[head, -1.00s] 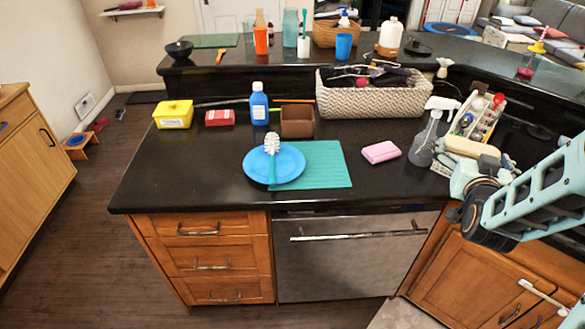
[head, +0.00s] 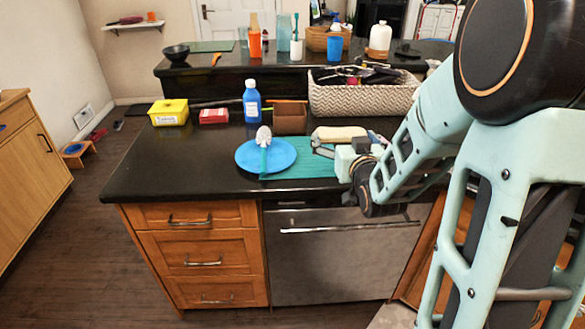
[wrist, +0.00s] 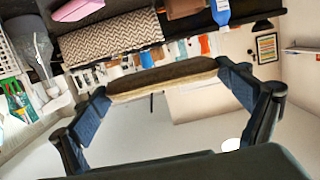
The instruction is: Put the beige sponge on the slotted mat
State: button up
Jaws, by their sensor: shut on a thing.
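My gripper (head: 346,146) is shut on the beige sponge (head: 338,133), which it holds level above the counter near the back right of the teal slotted mat (head: 308,167). In the wrist view the sponge (wrist: 163,80) spans between the two blue fingertips, with a dark top side and a pale lower side. The mat lies flat on the black counter. A blue plate (head: 280,158) covers its left part, and a white-headed brush (head: 264,138) is at the plate. My gripper and arm hide the mat's right end.
A brown box (head: 290,118), a blue bottle (head: 252,102), a red box (head: 214,116) and a yellow box (head: 169,112) stand behind. A woven basket (head: 362,100) is at the back right. A pink sponge (wrist: 78,10) shows in the wrist view. The counter's left front is clear.

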notch_tip(320, 180, down, 4)
jog(key=d+f+b, duration=0.1)
jog(key=d+b, duration=0.1)
jog(key=b, duration=0.2)
jog(key=p, duration=0.1)
send_over(319, 169)
jog(key=f, duration=0.8)
jog(key=shift+s+d+f, duration=0.1)
jog(key=shift+s+d, duration=0.1)
jog(key=shift+s, duration=0.15)
jog(key=shift+w+a+f, duration=0.2)
jog(key=shift+w+f, duration=0.25)
jog(key=shift+f, duration=1.7)
jog(key=shift+f, duration=0.15)
jog(key=o, duration=0.4)
jog(key=shift+o, duration=0.8)
